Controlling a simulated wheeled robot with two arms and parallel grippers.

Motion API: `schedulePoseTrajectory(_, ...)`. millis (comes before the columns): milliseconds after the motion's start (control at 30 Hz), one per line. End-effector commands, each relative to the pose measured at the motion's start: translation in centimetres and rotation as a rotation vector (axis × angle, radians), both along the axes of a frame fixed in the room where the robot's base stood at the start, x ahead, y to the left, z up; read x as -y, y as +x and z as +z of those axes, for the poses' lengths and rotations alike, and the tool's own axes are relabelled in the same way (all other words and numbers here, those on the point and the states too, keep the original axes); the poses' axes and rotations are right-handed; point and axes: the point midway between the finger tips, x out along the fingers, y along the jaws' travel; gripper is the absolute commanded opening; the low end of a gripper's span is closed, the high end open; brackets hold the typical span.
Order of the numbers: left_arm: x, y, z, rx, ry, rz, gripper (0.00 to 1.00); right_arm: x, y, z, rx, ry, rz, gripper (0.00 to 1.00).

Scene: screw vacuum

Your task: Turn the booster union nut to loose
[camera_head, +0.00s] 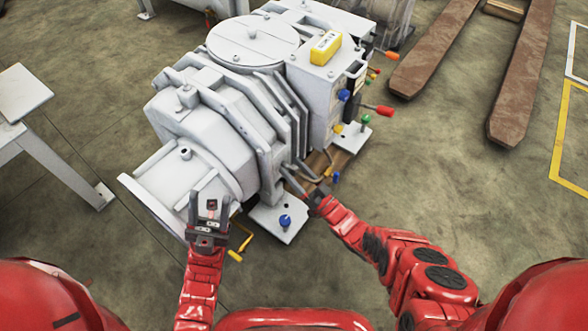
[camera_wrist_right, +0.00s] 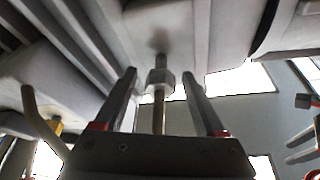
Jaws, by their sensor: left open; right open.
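The booster union nut (camera_wrist_right: 160,79) shows in the right wrist view as a grey metal nut on a thin vertical pipe under a pale grey body. I cannot make it out in the head view. My right gripper (camera_wrist_right: 159,73) is open, with one finger on each side of the nut and pipe. Gaps show between both fingers and the nut. In the head view my right gripper (camera_head: 298,184) reaches to the lower right side of the large grey vacuum machine (camera_head: 195,135). My left gripper (camera_head: 209,205) is open and empty, in front of the machine's lower left end.
A yellow box (camera_head: 325,47) sits on the machine's top. Coloured handles, including a red one (camera_head: 385,110), stick out from its right side. A grey table (camera_head: 20,95) stands at the left. Rusty forks (camera_head: 420,55) lie at the upper right.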

Motion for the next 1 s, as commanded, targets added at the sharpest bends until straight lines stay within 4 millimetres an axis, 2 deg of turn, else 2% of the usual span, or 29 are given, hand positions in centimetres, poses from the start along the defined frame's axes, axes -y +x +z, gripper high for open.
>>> schedulePoseTrajectory(167, -0.1, 0.0, 0.3, 0.0, -0.005, 0.002, 0.5, 1.3, -1.2, -0.7, -0.001, -0.002, -0.001, 0.72)
schedulePoseTrajectory(333, -0.2, -0.1, 0.4, 0.001, -0.01, 0.004, 0.5, 4.0, -3.9, -2.2, -0.001, -0.003, 0.0, 0.72)
schedulePoseTrajectory(700, 0.3, 0.1, -0.8, -0.001, 0.014, -0.006, 0.5, 10.1, -9.7, -5.9, -0.005, -0.003, -0.001, 0.72)
schedulePoseTrajectory(1000, 0.5, 0.2, -1.2, -0.002, 0.028, -0.012, 0.5, 11.7, -11.1, -6.3, 0.0, 0.0, 0.001, 0.72)
